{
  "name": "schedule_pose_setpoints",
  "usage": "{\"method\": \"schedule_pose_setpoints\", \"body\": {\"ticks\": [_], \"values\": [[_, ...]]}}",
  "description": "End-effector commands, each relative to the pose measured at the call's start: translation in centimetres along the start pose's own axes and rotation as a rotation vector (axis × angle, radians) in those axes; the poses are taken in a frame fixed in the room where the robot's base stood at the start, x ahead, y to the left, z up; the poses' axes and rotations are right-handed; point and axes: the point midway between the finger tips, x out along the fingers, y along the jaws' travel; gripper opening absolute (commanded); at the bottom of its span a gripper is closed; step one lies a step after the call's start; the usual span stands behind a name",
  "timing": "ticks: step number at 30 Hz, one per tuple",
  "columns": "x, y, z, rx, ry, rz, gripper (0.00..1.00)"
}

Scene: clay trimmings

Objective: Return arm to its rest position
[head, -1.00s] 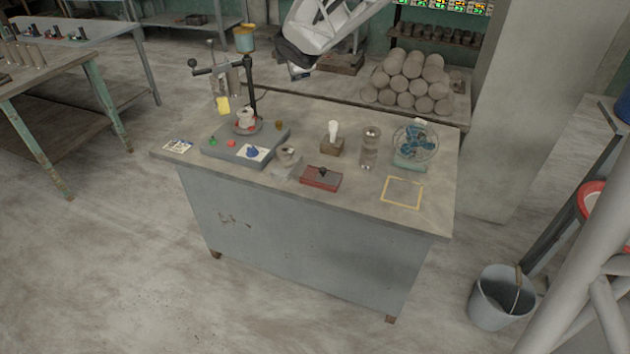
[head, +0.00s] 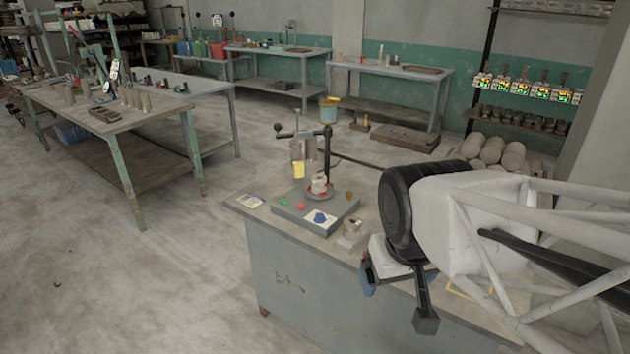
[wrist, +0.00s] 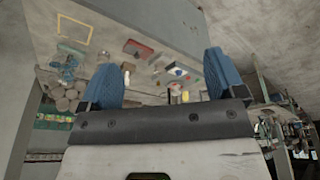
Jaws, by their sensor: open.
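My arm reaches in from the right in the head view. My gripper (head: 395,300) hangs over the right part of the grey workbench (head: 255,212), with its fingers apart and nothing seen between them. In the wrist view my gripper (wrist: 163,80) shows two blue fingertips spread wide, with the bench top (wrist: 115,22) beyond them. The arm hides most of the bench's right half in the head view.
A press (head: 328,165) with a black column stands on the grey base at the bench's left. A small scale (head: 350,238) sits beside it. The floor at left is clear.

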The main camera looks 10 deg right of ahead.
Motion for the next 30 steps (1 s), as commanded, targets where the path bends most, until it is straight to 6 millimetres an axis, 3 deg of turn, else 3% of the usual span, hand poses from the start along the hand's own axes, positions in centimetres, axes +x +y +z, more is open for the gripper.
{"method": "schedule_pose_setpoints", "body": {"ticks": [6, 30], "values": [[0.0, -0.7, 1.9, 0.058, -0.034, -0.028, 0.89], [0.0, -0.7, 1.8, 0.057, -0.032, -0.027, 0.89]]}}
